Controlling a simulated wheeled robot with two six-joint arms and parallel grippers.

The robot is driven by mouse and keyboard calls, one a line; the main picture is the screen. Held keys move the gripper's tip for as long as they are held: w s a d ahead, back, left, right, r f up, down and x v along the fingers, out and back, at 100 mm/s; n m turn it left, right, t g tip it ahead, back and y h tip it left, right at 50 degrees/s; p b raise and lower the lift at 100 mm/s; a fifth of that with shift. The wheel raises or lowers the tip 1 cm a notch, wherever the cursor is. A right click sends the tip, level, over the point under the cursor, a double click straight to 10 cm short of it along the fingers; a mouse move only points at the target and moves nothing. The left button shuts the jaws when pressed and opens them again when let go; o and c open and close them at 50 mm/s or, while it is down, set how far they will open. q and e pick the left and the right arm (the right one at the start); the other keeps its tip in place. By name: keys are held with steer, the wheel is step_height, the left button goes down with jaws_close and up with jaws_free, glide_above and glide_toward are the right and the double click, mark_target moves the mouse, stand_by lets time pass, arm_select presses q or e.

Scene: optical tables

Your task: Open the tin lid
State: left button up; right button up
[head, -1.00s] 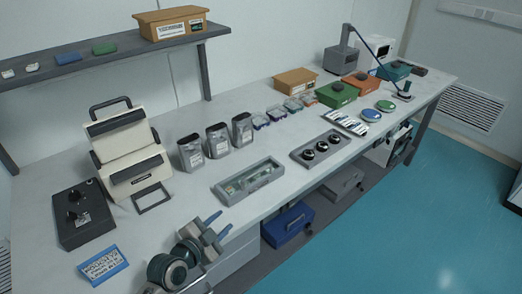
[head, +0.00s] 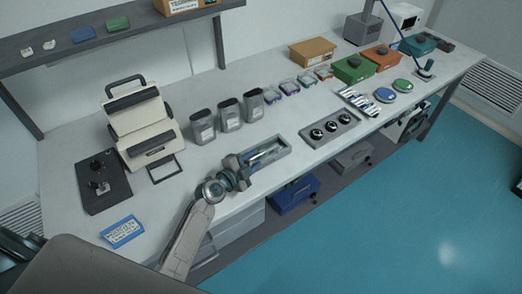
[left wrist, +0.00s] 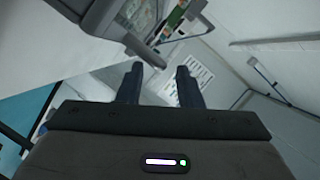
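It is unclear which object is the tin. Three grey canisters with dark tops and pale labels, left (head: 203,127), middle (head: 229,116) and right (head: 253,105), stand upright in a row. A round blue lidded container (head: 384,95) and a green one (head: 402,85) lie farther right. All look closed.
The grey tray (head: 284,141) lies right of my gripper, and a tray with black round parts (head: 330,128) beyond it. A cream case (head: 140,125), black control box (head: 103,182) and blue label card (head: 121,231) are left. A shelf (head: 110,48) overhangs the back.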

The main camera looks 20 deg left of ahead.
mark_target(258, 156)
arm_select(q)
steer(key=shift+p+x, duration=0.5)
steer(key=shift+x, duration=1.85)
jaws_close()
